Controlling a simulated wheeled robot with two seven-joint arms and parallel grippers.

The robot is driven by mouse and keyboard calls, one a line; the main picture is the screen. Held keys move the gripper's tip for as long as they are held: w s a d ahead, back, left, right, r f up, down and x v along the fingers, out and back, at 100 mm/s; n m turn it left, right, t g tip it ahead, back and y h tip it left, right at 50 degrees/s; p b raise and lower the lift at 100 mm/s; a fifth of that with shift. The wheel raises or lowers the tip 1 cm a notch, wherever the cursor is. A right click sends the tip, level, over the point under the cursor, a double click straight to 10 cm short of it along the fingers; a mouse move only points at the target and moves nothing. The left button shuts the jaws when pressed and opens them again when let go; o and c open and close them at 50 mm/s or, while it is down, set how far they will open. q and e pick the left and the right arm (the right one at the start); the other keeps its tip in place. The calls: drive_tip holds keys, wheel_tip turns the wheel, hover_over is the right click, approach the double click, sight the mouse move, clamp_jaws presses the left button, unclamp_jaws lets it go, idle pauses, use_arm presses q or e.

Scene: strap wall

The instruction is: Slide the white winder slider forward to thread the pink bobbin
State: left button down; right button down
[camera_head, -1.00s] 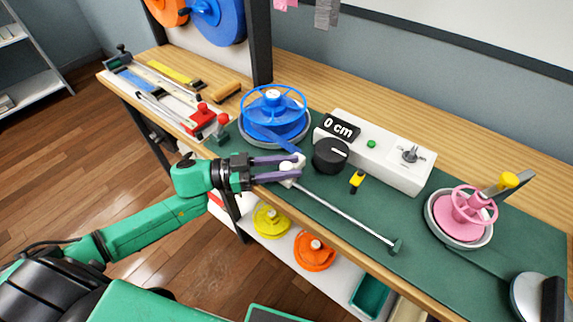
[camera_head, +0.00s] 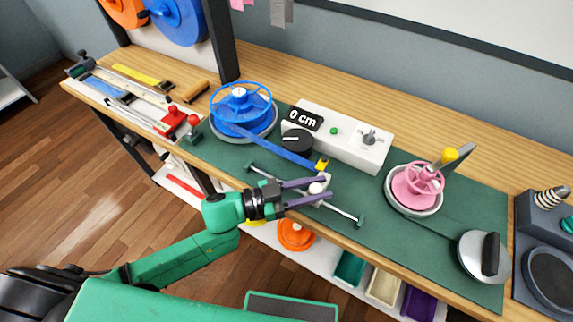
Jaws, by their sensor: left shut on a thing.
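The white winder slider (camera_head: 317,187) sits partway along a thin metal rail (camera_head: 343,211) at the mat's front edge. My left gripper (camera_head: 325,187) has its purple fingers shut on the slider, hiding part of it. A blue strap (camera_head: 280,151) runs from the blue spool (camera_head: 240,112) at the left towards the slider. The pink bobbin (camera_head: 417,186) stands in a grey dish at the right, apart from the slider and strap. My right gripper is not in view.
A white box (camera_head: 352,145) with a "0 cm" display, black knob (camera_head: 297,140) and green button stands behind the rail. A small yellow-black piece (camera_head: 322,163) is by the strap. A round grey device with a black handle (camera_head: 487,256) stands right. Tools lie left.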

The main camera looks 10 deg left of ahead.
use_arm(q)
drive_tip(key=s+d, duration=0.1)
drive_tip(key=d, duration=0.1)
drive_tip(key=s+d, duration=0.1)
drive_tip(key=d, duration=0.2)
drive_tip(key=s+d+p, duration=0.1)
drive_tip(key=d, duration=0.1)
drive_tip(key=shift+d+r, duration=0.1)
drive_tip(key=shift+d, duration=0.3)
drive_tip(key=shift+s+d, duration=0.15)
drive_tip(key=shift+d, duration=0.05)
drive_tip(key=c, duration=0.8)
unclamp_jaws()
drive_tip(key=shift+c, duration=0.2)
drive_tip(key=o, duration=0.3)
drive_tip(key=shift+s+d, duration=0.1)
drive_tip(key=shift+d, duration=0.05)
drive_tip(key=shift+a, duration=0.2)
